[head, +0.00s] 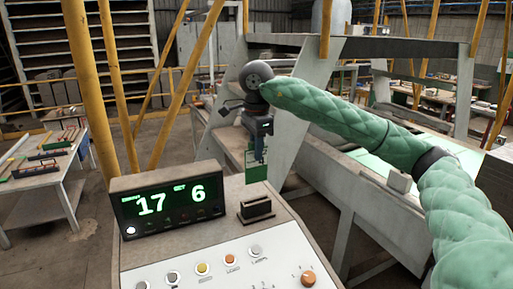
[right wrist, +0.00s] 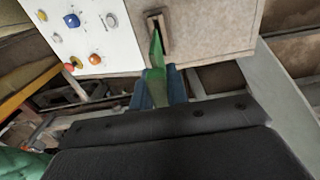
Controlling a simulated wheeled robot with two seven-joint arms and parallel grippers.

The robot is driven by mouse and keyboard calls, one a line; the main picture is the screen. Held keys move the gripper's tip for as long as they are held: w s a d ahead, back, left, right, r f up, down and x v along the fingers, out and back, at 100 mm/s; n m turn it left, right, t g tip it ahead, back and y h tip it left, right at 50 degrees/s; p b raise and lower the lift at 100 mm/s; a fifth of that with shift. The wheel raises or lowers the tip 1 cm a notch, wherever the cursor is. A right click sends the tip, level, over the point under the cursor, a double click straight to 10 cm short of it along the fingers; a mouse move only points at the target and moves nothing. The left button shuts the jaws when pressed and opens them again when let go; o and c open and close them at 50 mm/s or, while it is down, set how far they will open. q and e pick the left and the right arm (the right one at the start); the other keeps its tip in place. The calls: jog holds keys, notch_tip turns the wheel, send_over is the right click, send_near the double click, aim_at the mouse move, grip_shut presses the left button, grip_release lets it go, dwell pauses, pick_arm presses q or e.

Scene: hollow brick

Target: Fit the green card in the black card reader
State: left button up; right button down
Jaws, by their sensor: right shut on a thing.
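The green card (head: 257,168) hangs upright below my right gripper (head: 259,152), which is shut on it. In the head view the card shows above the black card reader (head: 256,211), with a gap between them in the picture. In the right wrist view my right gripper (right wrist: 160,78) has its blue fingers on either side of the green card (right wrist: 157,62). The card's far end lines up with the slot of the card reader (right wrist: 165,28); I cannot tell the exact distance there. My left gripper is out of view.
The reader stands on a console (head: 222,262) with several buttons and an orange knob (head: 307,279). A display box (head: 168,200) reading 17 and 6 stands left of the reader. Yellow posts (head: 88,80) and a grey metal frame surround the console. A cluttered table (head: 40,180) is at left.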

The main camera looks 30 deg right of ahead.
aim_at(256, 166)
jog(key=shift+d+f, duration=0.1)
jog(key=shift+f, duration=0.7)
jog(key=shift+s+a+f+b, duration=0.15)
jog(key=shift+f+b, duration=0.25)
jog(key=shift+f, duration=1.2)
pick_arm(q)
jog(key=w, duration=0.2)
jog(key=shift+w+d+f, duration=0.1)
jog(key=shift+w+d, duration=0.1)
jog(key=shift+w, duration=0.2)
pick_arm(e)
jog(key=shift+f, duration=0.1)
pick_arm(q)
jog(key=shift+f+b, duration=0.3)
jog(key=shift+b, duration=0.25)
pick_arm(e)
jog(key=shift+f, duration=0.25)
